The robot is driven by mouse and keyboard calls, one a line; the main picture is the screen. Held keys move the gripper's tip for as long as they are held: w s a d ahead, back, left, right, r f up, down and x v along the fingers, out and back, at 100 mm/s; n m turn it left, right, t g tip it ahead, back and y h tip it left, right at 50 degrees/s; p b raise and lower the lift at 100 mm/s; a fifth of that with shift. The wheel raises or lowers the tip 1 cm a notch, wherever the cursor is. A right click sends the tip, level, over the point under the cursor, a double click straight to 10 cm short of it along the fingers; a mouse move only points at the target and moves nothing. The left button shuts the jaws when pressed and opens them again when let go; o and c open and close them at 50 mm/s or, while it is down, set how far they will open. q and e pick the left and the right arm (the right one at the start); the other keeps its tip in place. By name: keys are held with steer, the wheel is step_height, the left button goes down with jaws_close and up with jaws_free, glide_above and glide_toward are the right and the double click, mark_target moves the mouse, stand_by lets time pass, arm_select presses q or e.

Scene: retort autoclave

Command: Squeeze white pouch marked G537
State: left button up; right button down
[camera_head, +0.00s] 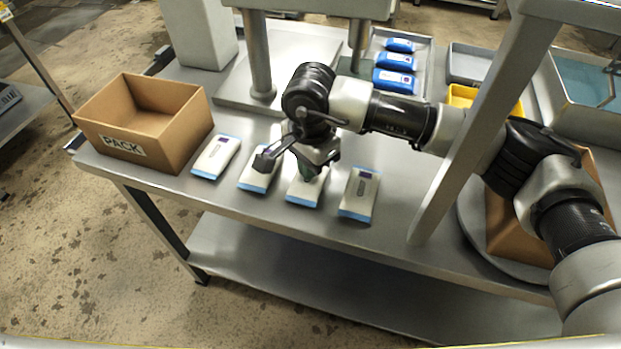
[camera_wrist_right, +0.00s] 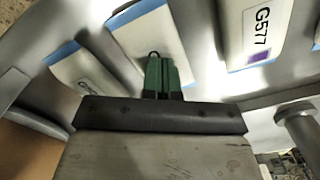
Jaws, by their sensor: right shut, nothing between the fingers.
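Several white pouches with blue ends lie in a row on the steel table: a far-left one (camera_head: 214,160), a second (camera_head: 256,182), a third (camera_head: 301,192) and a far-right one (camera_head: 359,194). Their markings are too small to read in the head view. My right gripper (camera_head: 307,172) is over the third pouch, its green fingers shut and empty. In the right wrist view, the fingers (camera_wrist_right: 163,76) are together over a white pouch (camera_wrist_right: 150,38) whose marking is hidden. One neighbouring pouch (camera_wrist_right: 250,20) reads G577; the other (camera_wrist_right: 78,66) shows only an unclear marking. I cannot tell whether the fingertips touch the pouch.
A cardboard box marked PACK (camera_head: 145,118) stands at the table's left end. A press column (camera_head: 258,60) rises behind the pouches. Blue packs (camera_head: 394,80) lie in a tray at the back, near a yellow bin (camera_head: 462,97). A grey slanted post (camera_head: 470,130) stands right of the pouches.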

steer(key=shift+s+f, duration=0.2)
steer(key=shift+f, duration=0.15)
steer(key=shift+w+r+p, duration=0.15)
steer(key=shift+r+p, duration=0.35)
steer(key=shift+r, duration=0.65)
steer(key=shift+r+p, duration=1.1)
steer(key=shift+r, duration=1.95)
